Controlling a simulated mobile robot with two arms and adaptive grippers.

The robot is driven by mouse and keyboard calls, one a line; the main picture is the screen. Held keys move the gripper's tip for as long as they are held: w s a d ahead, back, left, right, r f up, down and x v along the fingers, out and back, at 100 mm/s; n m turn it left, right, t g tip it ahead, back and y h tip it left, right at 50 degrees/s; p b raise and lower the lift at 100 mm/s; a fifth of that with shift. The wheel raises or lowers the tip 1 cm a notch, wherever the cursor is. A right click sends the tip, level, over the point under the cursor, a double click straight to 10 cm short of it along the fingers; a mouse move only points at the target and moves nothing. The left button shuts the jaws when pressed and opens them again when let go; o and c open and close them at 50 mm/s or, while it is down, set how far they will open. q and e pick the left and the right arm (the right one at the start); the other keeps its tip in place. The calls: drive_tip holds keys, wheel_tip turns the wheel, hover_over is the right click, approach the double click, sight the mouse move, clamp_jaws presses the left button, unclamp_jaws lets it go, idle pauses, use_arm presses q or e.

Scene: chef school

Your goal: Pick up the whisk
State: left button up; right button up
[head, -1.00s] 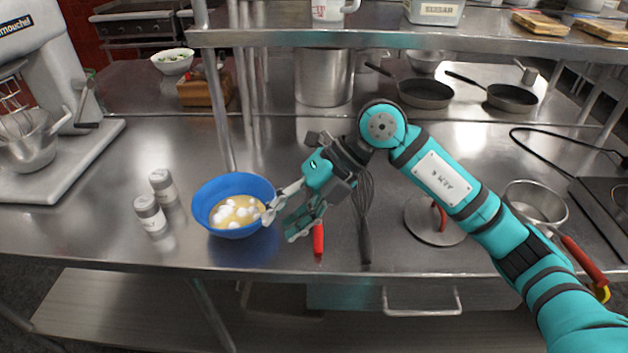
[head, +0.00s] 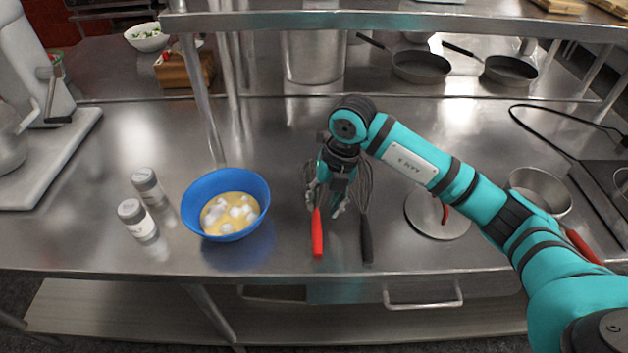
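A whisk with a black handle (head: 366,240) lies on the steel counter, its wire loops (head: 364,185) partly behind my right gripper. To its left lies a utensil with a red handle (head: 317,235), its upper part largely hidden by the gripper. My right gripper (head: 326,209) points down with its fingers spread. It is open and empty, over the upper end of the red handle and just left of the black-handled whisk. I cannot tell its height above the counter. My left gripper is not in view.
A blue bowl (head: 190,208) with yellow liquid and white lumps stands left of the utensils, with two shakers (head: 136,222) beside it. A round lid (head: 424,222) lies to the right, with a metal pan (head: 541,190) farther right. A shelf (head: 400,22) hangs over the back.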

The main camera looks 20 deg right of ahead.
sight(317, 218)
drive_tip(key=shift+a+f, duration=0.15)
drive_tip(key=shift+f, duration=0.25)
drive_tip(key=f+p, duration=0.1)
drive_tip(key=f, duration=0.1)
drive_tip(key=a+f+p, duration=0.1)
drive_tip(key=f, duration=0.1)
drive_tip(key=shift+w+f, duration=0.2)
drive_tip(key=shift+f, duration=0.25)
drive_tip(key=c, duration=0.6)
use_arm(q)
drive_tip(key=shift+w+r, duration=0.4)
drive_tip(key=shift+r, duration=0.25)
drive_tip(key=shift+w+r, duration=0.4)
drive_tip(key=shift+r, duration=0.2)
use_arm(e)
clamp_jaws()
